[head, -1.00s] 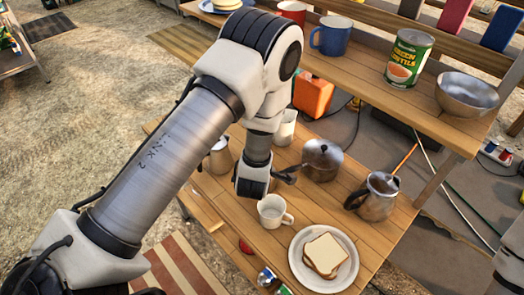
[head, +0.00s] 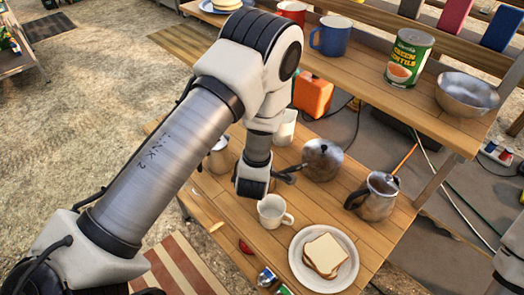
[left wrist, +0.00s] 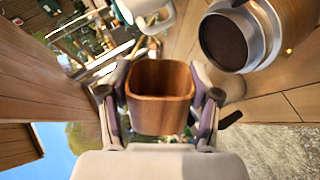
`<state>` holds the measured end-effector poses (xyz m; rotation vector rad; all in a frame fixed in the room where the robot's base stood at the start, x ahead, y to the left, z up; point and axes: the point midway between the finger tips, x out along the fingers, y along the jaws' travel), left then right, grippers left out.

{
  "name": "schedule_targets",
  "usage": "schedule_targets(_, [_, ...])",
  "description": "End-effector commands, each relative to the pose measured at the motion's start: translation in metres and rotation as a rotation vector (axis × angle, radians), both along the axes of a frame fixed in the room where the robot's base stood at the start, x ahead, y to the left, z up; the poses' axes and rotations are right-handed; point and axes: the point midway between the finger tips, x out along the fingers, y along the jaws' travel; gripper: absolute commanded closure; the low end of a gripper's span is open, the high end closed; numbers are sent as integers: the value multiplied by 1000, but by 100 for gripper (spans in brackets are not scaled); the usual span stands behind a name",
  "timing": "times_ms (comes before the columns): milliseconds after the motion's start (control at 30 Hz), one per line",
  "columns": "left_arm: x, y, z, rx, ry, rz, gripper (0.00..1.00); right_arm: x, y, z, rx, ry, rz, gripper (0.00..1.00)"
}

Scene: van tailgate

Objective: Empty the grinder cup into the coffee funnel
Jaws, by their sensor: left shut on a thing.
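My left gripper (left wrist: 161,84) is shut on a square, brown wooden cup (left wrist: 162,114), apparently the grinder cup, held between its two fingers. Its open mouth shows in the left wrist view; I cannot tell whether grounds are inside. Beside it, at the upper right, is a round metal vessel (left wrist: 247,60) with a dark brown disc inside its rim, apparently the coffee funnel with grounds. The cup and vessel look apart. In the head view my left gripper (head: 253,184) is low over the table, and its own wrist hides the cup. My right gripper is out of view.
A white mug (head: 270,209) stands close in front of my left gripper. A dark kettle (head: 322,161), a steel pot (head: 378,200) and a plate (head: 346,279) with bread stand to the right. A metal pot (head: 219,160) is partly hidden behind my arm.

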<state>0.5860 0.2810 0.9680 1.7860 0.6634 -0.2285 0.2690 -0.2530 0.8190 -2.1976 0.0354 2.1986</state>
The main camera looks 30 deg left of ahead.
Motion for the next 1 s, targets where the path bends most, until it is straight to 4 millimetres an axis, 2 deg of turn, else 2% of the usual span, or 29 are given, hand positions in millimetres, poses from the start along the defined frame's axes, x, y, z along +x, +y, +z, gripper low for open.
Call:
schedule_targets(233, [-1, -1, 1, -10, 1, 2, 74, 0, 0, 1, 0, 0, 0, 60])
schedule_targets(367, [-2, 3, 2, -99, -15, 5, 74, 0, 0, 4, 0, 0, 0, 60])
schedule_targets(467, [-3, 8, 1, -252, -44, 8, 74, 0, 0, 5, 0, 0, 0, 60])
schedule_targets(667, [-5, 20, 7, -678, -129, 10, 74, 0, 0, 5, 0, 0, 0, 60])
schedule_targets(700, [-5, 21, 3, -746, -143, 8, 74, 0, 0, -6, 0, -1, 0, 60])
schedule_targets(1000, [-6, 26, 14, -1137, -218, 1, 74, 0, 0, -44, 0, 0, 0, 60])
